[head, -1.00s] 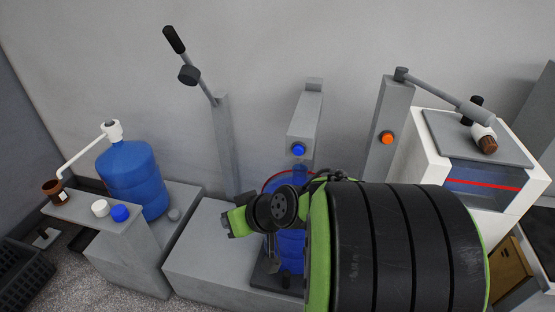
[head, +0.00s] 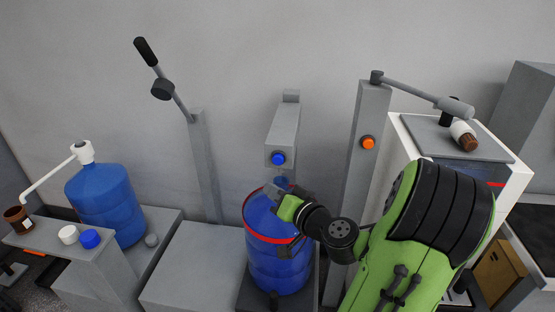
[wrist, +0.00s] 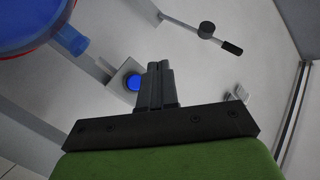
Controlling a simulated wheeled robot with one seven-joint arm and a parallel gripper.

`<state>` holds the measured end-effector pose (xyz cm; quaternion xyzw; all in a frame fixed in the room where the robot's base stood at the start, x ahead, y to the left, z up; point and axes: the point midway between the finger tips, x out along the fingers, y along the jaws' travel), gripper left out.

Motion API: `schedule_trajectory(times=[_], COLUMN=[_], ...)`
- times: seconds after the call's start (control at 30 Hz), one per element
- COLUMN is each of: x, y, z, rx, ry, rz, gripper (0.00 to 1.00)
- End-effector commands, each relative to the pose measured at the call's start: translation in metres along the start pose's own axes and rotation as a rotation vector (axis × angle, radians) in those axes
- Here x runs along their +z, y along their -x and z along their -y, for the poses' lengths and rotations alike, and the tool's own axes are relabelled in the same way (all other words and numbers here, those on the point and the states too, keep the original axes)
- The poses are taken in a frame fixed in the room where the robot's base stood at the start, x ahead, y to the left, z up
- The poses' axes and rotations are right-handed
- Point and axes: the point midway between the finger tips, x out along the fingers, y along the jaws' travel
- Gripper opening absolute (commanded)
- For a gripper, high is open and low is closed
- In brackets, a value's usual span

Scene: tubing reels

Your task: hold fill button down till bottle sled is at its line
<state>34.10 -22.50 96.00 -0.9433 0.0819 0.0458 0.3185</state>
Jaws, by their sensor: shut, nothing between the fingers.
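A round blue button (head: 278,158) sits on the front of a grey spout box above a blue bottle (head: 278,265) with a red line around it. The button also shows in the wrist view (wrist: 133,82), just left of my fingers. My gripper (head: 273,190) is shut and empty, in front of the bottle's top and below the button in the head view. I cannot tell whether it touches anything. The bottle stands on a dark base (head: 252,295), partly hidden. An orange button (head: 368,142) is on the grey post to the right. Neither button is labelled.
A lever (head: 160,75) rises behind on the left. A second blue bottle with a white pump (head: 100,200) stands at left, near a ledge with caps and a brown jar (head: 18,220). A white cabinet (head: 512,190) with a bottle on top stands at right.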

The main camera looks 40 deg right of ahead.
Motion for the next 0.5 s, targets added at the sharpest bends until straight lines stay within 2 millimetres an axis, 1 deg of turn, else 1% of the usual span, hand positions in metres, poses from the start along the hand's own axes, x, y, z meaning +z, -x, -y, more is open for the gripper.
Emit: schedule_trajectory(times=[0.03,0.23,0.5], x=[-0.007,-0.012,-0.032], y=[-0.001,-0.011,-0.040], z=[0.002,-0.003,-0.025], rx=[-0.003,0.000,0.000], ry=[-0.007,-0.008,-0.002], rz=[0.002,0.008,0.006], gripper=[0.00,0.00,0.00])
